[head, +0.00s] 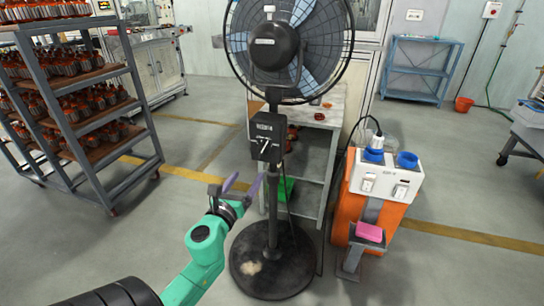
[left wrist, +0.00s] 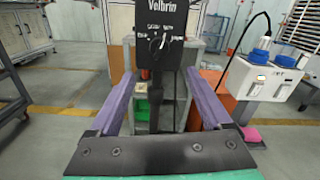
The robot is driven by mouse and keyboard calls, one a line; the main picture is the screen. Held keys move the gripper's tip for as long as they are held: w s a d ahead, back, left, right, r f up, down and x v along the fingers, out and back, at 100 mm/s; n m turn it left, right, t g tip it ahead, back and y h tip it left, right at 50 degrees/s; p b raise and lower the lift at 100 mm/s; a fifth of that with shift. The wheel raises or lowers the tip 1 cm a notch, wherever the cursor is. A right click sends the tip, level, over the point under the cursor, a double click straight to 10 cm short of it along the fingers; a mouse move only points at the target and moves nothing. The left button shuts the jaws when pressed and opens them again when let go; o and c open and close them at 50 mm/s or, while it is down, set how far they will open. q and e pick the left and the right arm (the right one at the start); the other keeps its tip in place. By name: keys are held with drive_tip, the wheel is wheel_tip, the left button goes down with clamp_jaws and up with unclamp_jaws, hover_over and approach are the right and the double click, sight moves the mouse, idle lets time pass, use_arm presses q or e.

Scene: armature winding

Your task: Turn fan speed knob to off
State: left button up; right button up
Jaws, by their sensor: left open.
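A black pedestal fan (head: 275,45) stands upright in the middle of the head view. Its black control box (head: 267,128) sits on the pole below the fan head, with a knob (head: 264,147) on its lower face. In the left wrist view the box (left wrist: 160,15) is at the top, and its knob (left wrist: 157,42) has pale marks around it. My left gripper (head: 243,184) is open and empty, below and in front of the box, apart from it. Its purple fingers flank the fan pole in the left wrist view (left wrist: 161,76). My right gripper is not in view.
An orange and white station (head: 388,182) with blue-topped parts stands right of the fan. A metal table (head: 322,135) is behind the pole. A rack of copper-wound parts (head: 100,75) is at left. The round fan base (head: 295,270) rests on open floor.

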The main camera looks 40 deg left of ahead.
use_arm(q)
approach(262, 154)
drive_tip(key=w, duration=0.1)
drive_tip(key=x, duration=0.9)
drive_tip(key=shift+s+a+f, duration=0.1)
drive_tip(key=shift+s+a, duration=0.05)
drive_tip(key=shift+a, duration=0.05)
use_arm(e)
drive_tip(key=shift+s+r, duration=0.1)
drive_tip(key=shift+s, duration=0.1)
use_arm(q)
clamp_jaws()
